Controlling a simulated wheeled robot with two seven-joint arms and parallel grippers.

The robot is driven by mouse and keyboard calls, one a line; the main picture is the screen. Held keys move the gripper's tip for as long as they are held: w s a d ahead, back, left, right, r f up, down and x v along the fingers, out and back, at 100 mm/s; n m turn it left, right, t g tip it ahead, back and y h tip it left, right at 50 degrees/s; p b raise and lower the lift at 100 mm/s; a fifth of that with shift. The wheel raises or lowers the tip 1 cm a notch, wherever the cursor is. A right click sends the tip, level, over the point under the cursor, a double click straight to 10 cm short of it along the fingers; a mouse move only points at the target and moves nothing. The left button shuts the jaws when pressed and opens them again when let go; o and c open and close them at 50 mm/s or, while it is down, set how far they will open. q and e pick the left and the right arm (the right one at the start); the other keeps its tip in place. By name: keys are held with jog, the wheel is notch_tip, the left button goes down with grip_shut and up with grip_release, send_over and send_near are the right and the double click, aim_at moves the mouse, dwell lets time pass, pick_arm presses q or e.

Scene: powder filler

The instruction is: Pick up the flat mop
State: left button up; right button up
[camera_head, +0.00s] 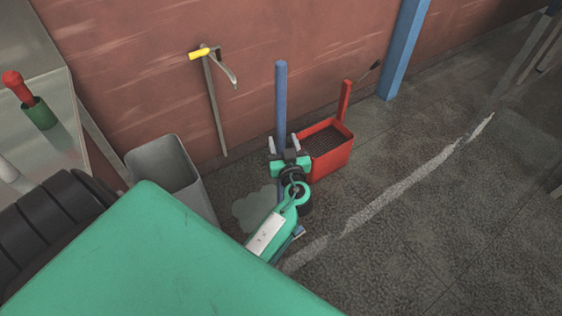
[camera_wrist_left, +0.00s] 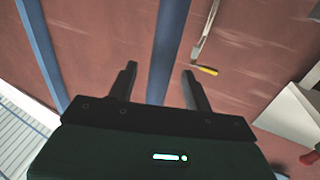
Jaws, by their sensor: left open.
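The flat mop's blue pole (camera_head: 281,95) stands upright close to the red-brown wall. Its lower part is hidden behind my left gripper and arm, and I cannot make out the mop head clearly. My left gripper (camera_head: 285,144) is open, with its fingers pointing toward the wall at the pole. In the left wrist view the pole (camera_wrist_left: 168,45) runs between the two fingers (camera_wrist_left: 159,72), apart from both as far as I can see. I cannot tell how deep it is between them. My right gripper is in neither view.
A red bucket (camera_head: 333,160) with a dark grid stands just right of the pole. A grey bin (camera_head: 165,165) stands left. A yellow-handled tool (camera_head: 213,95) is at the wall, and a blue post (camera_head: 404,50) stands further right.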

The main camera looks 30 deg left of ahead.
aim_at(282, 138)
pick_arm(q)
jog(key=x, duration=0.3)
jog(key=shift+a+p, duration=0.2)
jog(key=shift+p, duration=0.1)
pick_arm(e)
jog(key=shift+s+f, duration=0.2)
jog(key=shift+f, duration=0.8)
pick_arm(q)
grip_shut()
jog(key=shift+r, duration=0.1)
